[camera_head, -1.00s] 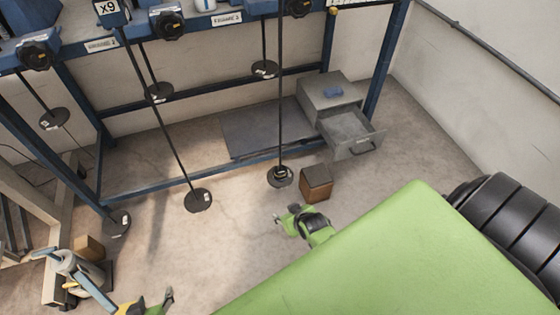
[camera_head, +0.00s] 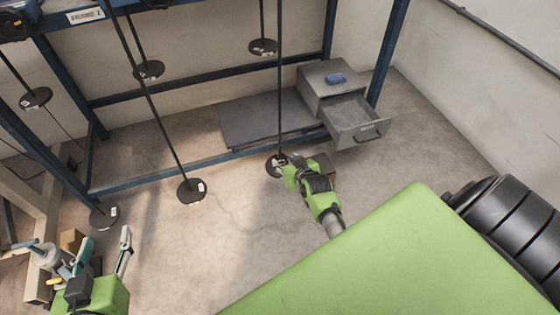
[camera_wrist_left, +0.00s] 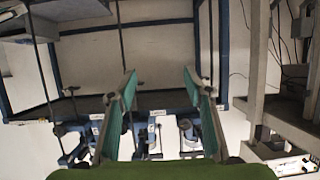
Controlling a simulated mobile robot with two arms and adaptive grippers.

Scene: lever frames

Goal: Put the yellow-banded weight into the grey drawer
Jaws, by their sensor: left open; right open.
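The grey drawer (camera_head: 352,118) stands pulled open from a small grey cabinet (camera_head: 318,82) on the floor at the right end of the blue frame. My right gripper (camera_head: 280,162) is open at the round dark plate (camera_head: 274,170) at the foot of a hanging rod. It partly covers that plate and whatever sits on it. I cannot make out a yellow band on any weight. My left gripper (camera_head: 105,250) is open and empty at the lower left. Its two green-faced fingers stand wide apart in the left wrist view (camera_wrist_left: 160,85).
Several rods with dark plates (camera_head: 191,191) hang from the blue frame (camera_head: 200,165). A brown box (camera_head: 326,163) stands behind my right gripper, mostly hidden. A blue item (camera_head: 336,78) lies on the cabinet. A dark flat slab (camera_head: 245,125) lies left of it.

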